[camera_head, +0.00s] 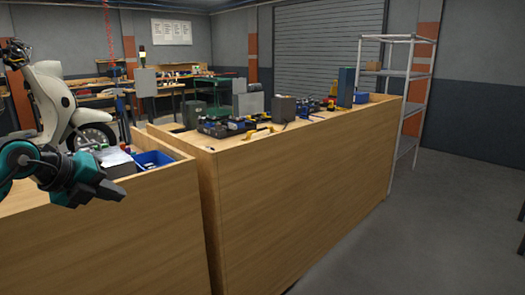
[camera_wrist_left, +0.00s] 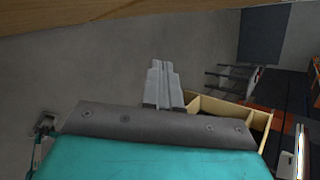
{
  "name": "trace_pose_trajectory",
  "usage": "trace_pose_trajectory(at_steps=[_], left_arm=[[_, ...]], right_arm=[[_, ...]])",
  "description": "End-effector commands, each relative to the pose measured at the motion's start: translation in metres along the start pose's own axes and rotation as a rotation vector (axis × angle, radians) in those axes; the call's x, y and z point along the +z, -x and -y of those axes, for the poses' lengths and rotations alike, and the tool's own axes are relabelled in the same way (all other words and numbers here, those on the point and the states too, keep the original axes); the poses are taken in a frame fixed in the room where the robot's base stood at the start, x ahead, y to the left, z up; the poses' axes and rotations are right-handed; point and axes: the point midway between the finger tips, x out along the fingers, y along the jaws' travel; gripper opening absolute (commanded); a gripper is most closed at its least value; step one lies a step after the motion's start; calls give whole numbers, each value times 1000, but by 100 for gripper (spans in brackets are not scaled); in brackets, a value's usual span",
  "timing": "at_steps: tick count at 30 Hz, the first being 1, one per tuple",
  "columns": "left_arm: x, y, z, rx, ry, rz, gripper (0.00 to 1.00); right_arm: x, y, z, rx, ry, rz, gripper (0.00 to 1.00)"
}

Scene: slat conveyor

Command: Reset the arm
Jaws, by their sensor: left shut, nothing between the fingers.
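My left arm comes in from the left edge in the head view, teal and dark grey. My left gripper (camera_head: 118,192) is in front of the near wooden counter, close to its top edge. In the left wrist view its two grey fingers (camera_wrist_left: 161,68) lie side by side, shut with nothing between them. Behind them that view shows grey floor and, at the top, a wooden surface.
The near wooden counter (camera_head: 120,245) carries a blue bin (camera_head: 153,159). A longer wooden counter (camera_head: 300,185) carries several boxes and tools. A metal shelf rack (camera_head: 408,100) stands at its far end. A cream scooter (camera_head: 52,100) stands behind on the left.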

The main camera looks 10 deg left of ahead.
Motion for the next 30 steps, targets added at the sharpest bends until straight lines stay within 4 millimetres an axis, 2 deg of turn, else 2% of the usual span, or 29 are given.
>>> trace_pose_trajectory(at_steps=[1, 3, 6, 10, 13, 17, 19, 21, 24, 27, 30], left_arm=[[-30, -21, 7, -83, 12, -81, 0], [-71, -44, 21, -227, 49, -188, 0], [-132, -66, 41, -467, 180, -321, 0], [-183, -76, 54, -732, 475, -388, 0], [-204, -84, 43, -854, 771, -360, 0], [-230, -102, -2, -871, 1204, -245, 0], [-252, -114, -38, -807, 1441, -161, 0], [-283, -124, -77, -697, 1664, -77, 0], [-329, -131, -121, -525, 1898, 9, 0], [-369, -132, -150, -374, 2049, 57, 0], [-395, -130, -164, -274, 2133, 79, 0]], right_arm=[[-1, 0, 0, 0, 0, -3, 61], [-3, -1, 0, 1, 0, -11, 61], [-6, -2, 0, 3, -4, -20, 61], [-2, -2, 0, 5, -3, -15, 61], [2, -3, -2, 9, -2, -7, 61], [7, -3, -4, 13, -1, 0, 61], [8, -3, -5, 15, 0, 2, 61], [9, -3, -6, 17, 1, 1, 61], [9, -2, -7, 18, 3, -3, 61], [9, -2, -7, 18, 5, -6, 61], [10, -2, -7, 18, 5, -5, 61]])
